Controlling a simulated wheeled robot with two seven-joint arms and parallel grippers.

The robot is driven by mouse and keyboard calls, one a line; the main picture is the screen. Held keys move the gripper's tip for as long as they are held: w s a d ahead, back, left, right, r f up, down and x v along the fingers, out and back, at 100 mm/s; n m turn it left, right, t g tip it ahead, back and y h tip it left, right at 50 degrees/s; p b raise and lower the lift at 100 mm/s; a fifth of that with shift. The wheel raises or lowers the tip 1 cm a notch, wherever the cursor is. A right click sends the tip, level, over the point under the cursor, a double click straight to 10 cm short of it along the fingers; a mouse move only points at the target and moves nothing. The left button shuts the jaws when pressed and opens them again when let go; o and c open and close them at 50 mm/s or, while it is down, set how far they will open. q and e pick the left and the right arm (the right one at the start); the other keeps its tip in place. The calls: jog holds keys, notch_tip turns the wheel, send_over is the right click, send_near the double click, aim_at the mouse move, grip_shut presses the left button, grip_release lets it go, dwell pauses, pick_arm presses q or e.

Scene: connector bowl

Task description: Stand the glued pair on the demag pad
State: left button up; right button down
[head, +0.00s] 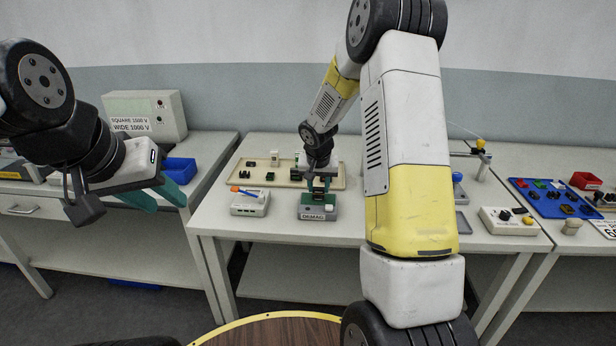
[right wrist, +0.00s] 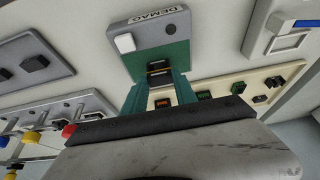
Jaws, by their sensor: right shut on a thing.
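The demag unit (head: 318,210) is a grey box labelled DEMAG near the table's front edge. In the right wrist view its top has a green pad (right wrist: 178,54) and a white button (right wrist: 125,43). My right gripper (head: 319,186) is directly above the unit, pointing down. It also shows in the right wrist view (right wrist: 158,80), its teal fingers shut on the glued pair (right wrist: 158,72), small dark pieces with a thin orange line. The pair appears at the green pad; whether it touches it I cannot tell. My left gripper (head: 165,204) is open and empty at the left.
A beige tray (head: 232,181) with several small connectors lies behind the unit. A blue tray (head: 519,188) with parts is on the right table. My right arm crosses the centre.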

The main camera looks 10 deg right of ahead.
jog(key=c, duration=0.9)
grip_release()
jog(key=shift+s+r, duration=0.15)
jog(key=shift+r, duration=0.3)
jog(key=s+r, duration=1.2)
jog(key=r, duration=0.4)
jog(key=s+a+r+n+t+y, duration=0.1)
jog(key=s+a+r+n, duration=0.1)
jog(key=s, duration=0.8)
jog(key=s+a+r+n+t+y, duration=0.1)
jog(key=s+r, duration=0.3)
jog(key=s, duration=0.7)
jog(key=shift+a+r+n+y, duration=0.15)
jog(key=shift+a+n+y, duration=0.25)
jog(key=shift+a+y, duration=0.4)
